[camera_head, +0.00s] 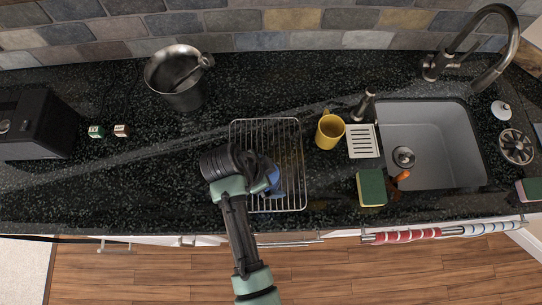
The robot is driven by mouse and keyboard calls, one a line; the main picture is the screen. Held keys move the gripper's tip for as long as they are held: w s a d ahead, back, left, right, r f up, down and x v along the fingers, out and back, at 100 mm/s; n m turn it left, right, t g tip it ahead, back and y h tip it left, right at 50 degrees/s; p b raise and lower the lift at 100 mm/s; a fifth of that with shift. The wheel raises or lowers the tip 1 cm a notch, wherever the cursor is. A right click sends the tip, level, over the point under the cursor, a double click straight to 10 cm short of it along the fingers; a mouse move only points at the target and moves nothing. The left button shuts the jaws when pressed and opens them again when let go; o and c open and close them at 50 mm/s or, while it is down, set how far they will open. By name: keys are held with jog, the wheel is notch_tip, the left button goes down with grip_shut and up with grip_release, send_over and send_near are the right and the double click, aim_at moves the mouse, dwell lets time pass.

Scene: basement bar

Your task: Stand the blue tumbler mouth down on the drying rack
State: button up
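The wire drying rack (285,134) lies on the dark counter in the middle of the view. The blue tumbler (273,180) shows only in part, over the right half of the rack and beside the end of my arm. My wrist covers the rest of it, so I cannot tell which way its mouth faces or whether it touches the rack wires. My gripper (270,183) is right at the tumbler, over the rack. Its fingertips are mostly hidden by my arm, and I cannot tell whether they are shut on the tumbler.
A yellow mug (329,132) stands close to the rack's right side, with a white slotted dish (363,141) beyond it. A sponge (371,187) lies before the sink (431,140). A metal bucket (178,85) stands at back left. Counter left of the rack is largely clear.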

jog(key=shift+r, duration=0.1)
jog(key=p+v, duration=0.8)
jog(key=v, duration=1.2)
jog(key=shift+w+d+r, duration=0.2)
jog(key=shift+d, duration=0.15)
